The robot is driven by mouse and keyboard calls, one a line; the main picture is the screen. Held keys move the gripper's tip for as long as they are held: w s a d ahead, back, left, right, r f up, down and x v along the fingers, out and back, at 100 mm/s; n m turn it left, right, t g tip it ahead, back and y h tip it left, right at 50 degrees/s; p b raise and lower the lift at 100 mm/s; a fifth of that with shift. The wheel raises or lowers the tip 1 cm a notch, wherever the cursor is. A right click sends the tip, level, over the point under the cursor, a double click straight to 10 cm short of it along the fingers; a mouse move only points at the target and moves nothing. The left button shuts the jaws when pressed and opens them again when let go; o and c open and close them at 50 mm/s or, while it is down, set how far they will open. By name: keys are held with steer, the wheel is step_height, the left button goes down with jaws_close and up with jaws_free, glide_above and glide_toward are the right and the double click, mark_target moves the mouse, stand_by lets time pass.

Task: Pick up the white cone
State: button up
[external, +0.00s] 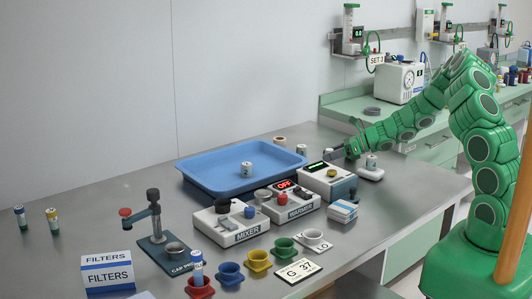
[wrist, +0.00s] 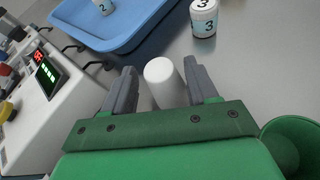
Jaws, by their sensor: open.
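A plain white, round-topped piece, which looks like the white cone (wrist: 163,80), stands between the fingers of my gripper (wrist: 155,88) in the wrist view. My gripper is open, with one dark finger on each side of it. A narrow gap shows on either side near its top, and its lower part is hidden by the gripper's green mount. In the external view my gripper (external: 331,153) is low over the table's back right, behind the white device with a green display. I cannot make out the cone clearly there.
A blue tray (external: 213,175) holding a small jar (external: 247,169) lies left of my gripper. A jar marked 3 (wrist: 204,22) stands beyond the cone. The white display device (external: 326,181) is close by.

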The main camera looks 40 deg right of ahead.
steer(key=shift+w+a+f, duration=0.2)
steer(key=shift+w+a, duration=0.15)
steer(key=shift+w, duration=0.05)
steer(key=c, duration=0.9)
steer(key=shift+o, duration=0.2)
steer(key=shift+r, duration=0.15)
